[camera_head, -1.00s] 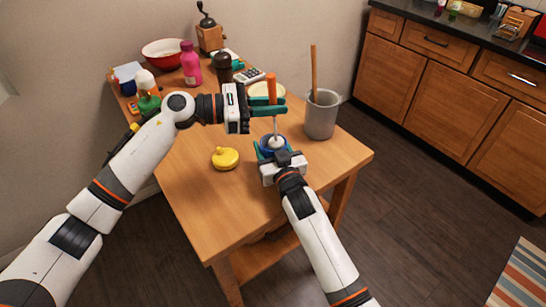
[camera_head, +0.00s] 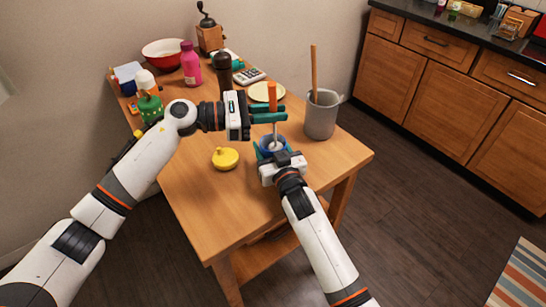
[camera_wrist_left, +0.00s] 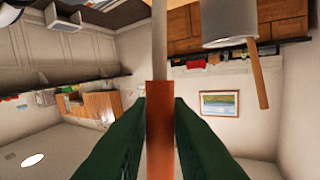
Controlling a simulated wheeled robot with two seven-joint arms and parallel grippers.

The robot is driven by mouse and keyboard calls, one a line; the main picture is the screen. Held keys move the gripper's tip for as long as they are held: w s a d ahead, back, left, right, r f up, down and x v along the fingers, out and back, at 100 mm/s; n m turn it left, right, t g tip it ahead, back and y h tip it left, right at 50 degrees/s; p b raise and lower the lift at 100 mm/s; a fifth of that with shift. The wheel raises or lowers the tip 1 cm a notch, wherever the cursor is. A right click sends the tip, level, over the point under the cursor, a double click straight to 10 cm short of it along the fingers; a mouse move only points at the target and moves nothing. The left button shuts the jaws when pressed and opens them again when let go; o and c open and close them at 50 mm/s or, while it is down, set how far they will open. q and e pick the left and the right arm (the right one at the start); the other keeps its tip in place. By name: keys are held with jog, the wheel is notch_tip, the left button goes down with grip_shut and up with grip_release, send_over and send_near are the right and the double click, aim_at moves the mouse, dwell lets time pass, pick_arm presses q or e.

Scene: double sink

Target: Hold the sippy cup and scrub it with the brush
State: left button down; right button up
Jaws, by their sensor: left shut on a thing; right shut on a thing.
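My left gripper (camera_head: 269,112) is shut on the orange handle of the brush (camera_head: 272,95). The brush is upright, and its pale shaft (camera_head: 275,130) runs down into the blue sippy cup (camera_head: 265,149). In the left wrist view the green fingers press on both sides of the orange handle (camera_wrist_left: 160,125). My right gripper (camera_head: 274,154) is shut on the sippy cup near the table's middle right. The brush head is inside the cup and mostly hidden. A yellow lid (camera_head: 225,158) with a spout lies on the table to the left of the cup.
The wooden table (camera_head: 225,215) is clear at its front. A grey canister (camera_head: 321,118) with a wooden stick stands right of the grippers. A pepper mill (camera_head: 224,72), pink bottle (camera_head: 190,64), red bowl (camera_head: 162,52) and cream plate (camera_head: 266,91) stand behind.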

pick_arm(q)
jog(key=shift+r, duration=5.7)
pick_arm(e)
jog(key=o, duration=1.1)
jog(key=v, duration=1.2)
jog(key=shift+w, duration=0.15)
